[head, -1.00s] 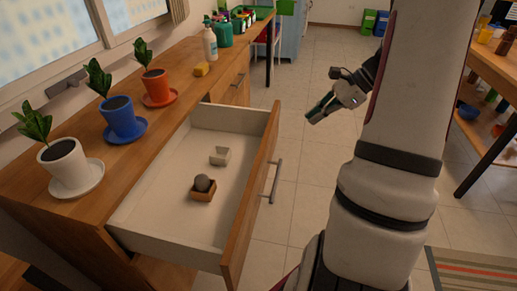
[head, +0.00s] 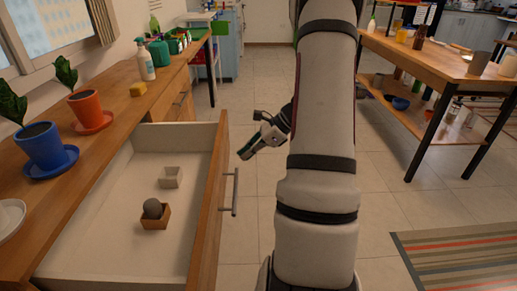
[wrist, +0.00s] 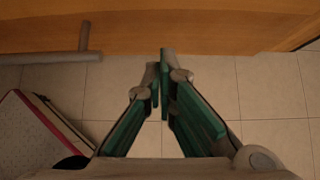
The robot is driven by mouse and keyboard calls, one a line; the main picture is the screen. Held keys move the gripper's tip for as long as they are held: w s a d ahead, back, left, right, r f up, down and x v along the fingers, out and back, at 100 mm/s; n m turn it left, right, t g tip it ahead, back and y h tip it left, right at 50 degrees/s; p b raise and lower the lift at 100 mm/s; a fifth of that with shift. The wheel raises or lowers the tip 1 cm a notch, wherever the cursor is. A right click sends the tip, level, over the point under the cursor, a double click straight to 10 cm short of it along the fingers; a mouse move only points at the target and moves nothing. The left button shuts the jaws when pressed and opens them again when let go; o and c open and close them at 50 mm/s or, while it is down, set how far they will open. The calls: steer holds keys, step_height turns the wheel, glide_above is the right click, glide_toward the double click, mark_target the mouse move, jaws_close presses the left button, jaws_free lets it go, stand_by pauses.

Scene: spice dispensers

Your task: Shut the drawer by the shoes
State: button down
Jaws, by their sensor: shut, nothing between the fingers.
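A wooden drawer (head: 212,205) stands pulled out from the long counter at the left in the head view, its pale inside showing. A grey bar handle (head: 235,192) is on its front. A small white square dish (head: 171,178) and a wooden box (head: 155,217) with a grey ball (head: 152,207) lie inside. My gripper (head: 244,155) is shut and empty, on the outer side of the drawer front, beyond the handle. In the wrist view its green fingers (wrist: 160,68) point at the wooden front (wrist: 205,38), with the handle (wrist: 55,58) to the left. Contact cannot be told. No shoes are visible.
Potted plants, including a blue pot (head: 40,148) and an orange pot (head: 87,109), a yellow sponge (head: 138,89) and a spray bottle (head: 146,64) stand on the counter. A wooden table (head: 440,60) and striped rug (head: 455,262) are at right.

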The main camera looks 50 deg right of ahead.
mark_target(225, 159)
steer(key=shift+w+a+r+b, duration=0.1)
steer(key=shift+w+a+b, duration=0.1)
steer(key=shift+w+a, duration=0.4)
steer(key=shift+w+a+r+b, duration=0.15)
steer(key=shift+w+a, duration=0.25)
steer(key=shift+w, duration=0.3)
steer(key=shift+f, duration=0.1)
steer(key=shift+w+a, duration=0.45)
steer(key=w+a+p, duration=0.1)
steer(key=w+a, duration=0.4)
steer(key=w, duration=0.2)
steer(key=w+a+p, duration=0.1)
steer(key=w+a, duration=0.5)
steer(key=w, duration=0.1)
steer(key=w+a+p, duration=0.1)
steer(key=w+a, duration=0.4)
steer(key=w, duration=0.2)
steer(key=shift+w+a, duration=0.15)
steer(key=shift+a, duration=0.15)
